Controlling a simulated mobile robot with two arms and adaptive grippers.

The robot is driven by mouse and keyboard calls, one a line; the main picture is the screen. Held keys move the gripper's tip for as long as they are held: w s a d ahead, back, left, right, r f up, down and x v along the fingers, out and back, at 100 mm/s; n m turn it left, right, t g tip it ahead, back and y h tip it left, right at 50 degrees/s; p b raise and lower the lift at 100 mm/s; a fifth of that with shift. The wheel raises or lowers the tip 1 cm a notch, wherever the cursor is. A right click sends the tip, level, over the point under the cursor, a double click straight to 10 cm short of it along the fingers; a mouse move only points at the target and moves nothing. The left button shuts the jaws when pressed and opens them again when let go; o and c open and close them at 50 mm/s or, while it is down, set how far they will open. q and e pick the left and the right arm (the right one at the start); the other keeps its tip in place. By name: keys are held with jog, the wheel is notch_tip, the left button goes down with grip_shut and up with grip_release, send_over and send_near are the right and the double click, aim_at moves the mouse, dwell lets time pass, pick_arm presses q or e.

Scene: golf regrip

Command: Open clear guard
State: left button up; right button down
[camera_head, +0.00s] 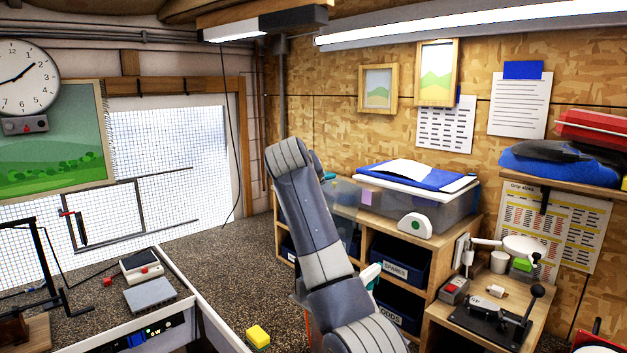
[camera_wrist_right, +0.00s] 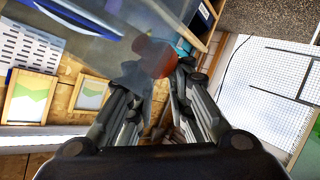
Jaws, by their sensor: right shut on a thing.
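A clear, greyish see-through panel (camera_wrist_right: 85,45) fills the upper left of the right wrist view; I take it for the clear guard. A blurred reddish-brown part (camera_wrist_right: 155,57) shows at its right edge. My right gripper (camera_wrist_right: 157,78) has its fingertips at this part and is shut on it; the exact contact is blurred. In the head view my right arm rises through the middle and hides most of this gripper. A faint teal-tinted clear surface (camera_head: 346,196) shows just right of the arm. My left gripper is not in view.
A small bench (camera_head: 503,318) with a black lever device is at the lower right. The speckled floor (camera_head: 235,262) left of my arm is mostly clear.

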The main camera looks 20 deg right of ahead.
jog(key=shift+a+f+g, duration=0.15)
jog(key=shift+a+f, duration=0.1)
jog(key=shift+f, duration=0.35)
jog(key=shift+a+f+g, duration=0.15)
jog(key=shift+a+f, duration=0.05)
jog(key=shift+f, duration=0.4)
jog(key=c, duration=1.5)
grip_release()
jog(key=shift+o, duration=0.7)
jog(key=shift+a+r, duration=0.1)
jog(key=shift+a, duration=0.2)
pick_arm(q)
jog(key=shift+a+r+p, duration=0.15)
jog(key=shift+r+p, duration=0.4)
jog(key=shift+p, duration=0.15)
pick_arm(e)
jog(key=s+a+r, duration=0.4)
jog(key=a+r, duration=0.3)
jog(key=r, duration=0.2)
jog(key=shift+s+a+r, duration=0.15)
jog(key=shift+r, duration=0.1)
